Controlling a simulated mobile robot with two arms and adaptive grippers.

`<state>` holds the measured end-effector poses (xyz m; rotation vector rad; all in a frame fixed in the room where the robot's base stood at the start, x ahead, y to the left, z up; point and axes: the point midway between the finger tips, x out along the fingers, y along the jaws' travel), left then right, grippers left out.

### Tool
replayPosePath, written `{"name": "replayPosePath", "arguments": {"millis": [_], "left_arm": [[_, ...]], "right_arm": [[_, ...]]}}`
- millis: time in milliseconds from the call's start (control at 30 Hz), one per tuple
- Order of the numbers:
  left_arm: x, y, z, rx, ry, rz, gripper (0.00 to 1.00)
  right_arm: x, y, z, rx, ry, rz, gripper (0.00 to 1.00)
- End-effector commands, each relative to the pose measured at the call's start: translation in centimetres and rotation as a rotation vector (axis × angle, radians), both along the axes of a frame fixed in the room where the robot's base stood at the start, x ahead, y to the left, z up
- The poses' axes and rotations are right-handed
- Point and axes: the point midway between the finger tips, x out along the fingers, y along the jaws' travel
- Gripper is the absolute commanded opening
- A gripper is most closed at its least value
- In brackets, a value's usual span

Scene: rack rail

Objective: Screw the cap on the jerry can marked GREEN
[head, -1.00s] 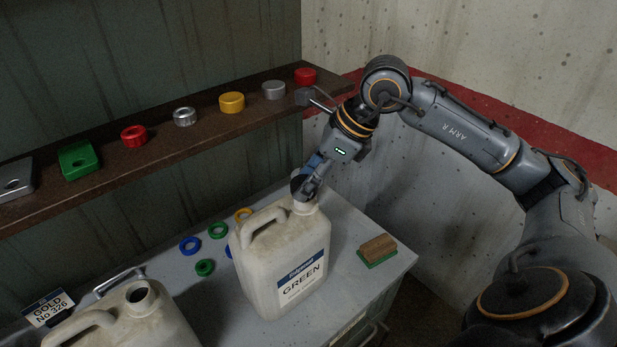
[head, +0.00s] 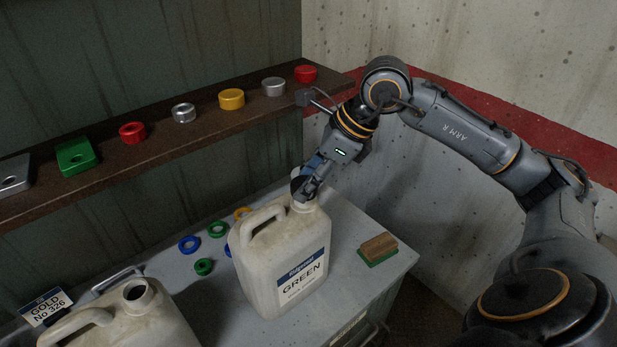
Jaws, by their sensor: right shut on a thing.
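The jerry can marked GREEN (head: 290,255) stands upright on the grey cabinet top, its label facing front. The cap is at the mouth of the can, largely hidden by the fingers. I cannot tell whether it is seated on the thread. My left gripper is not in view.
A second jerry can (head: 140,318) with an open mouth stands at the lower left, near a GOLD No 326 card (head: 47,306). Several coloured rings (head: 189,244) and a brush (head: 378,249) lie on the cabinet top (head: 335,215). A shelf (head: 205,125) behind holds caps and blocks.

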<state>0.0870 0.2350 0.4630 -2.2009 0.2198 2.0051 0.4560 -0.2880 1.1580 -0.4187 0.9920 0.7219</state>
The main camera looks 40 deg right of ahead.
Motion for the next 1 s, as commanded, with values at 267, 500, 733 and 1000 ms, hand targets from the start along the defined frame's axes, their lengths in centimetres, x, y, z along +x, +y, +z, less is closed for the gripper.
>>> {"name": "replayPosePath", "arguments": {"millis": [267,500,733,1000], "left_arm": [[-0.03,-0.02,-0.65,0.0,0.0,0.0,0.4],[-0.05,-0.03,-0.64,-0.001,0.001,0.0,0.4],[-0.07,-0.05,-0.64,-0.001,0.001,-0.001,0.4],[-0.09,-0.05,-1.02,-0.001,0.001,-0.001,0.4]], "right_arm": [[-0.01,0.0,-0.59,0.0,0.0,0.0,0.32],[-0.01,0.0,-0.57,0.0,0.0,0.0,0.32],[-0.01,0.0,-0.57,0.0,0.0,0.0,0.32],[-0.01,-0.01,-0.91,0.0,0.0,0.0,0.32]]}}
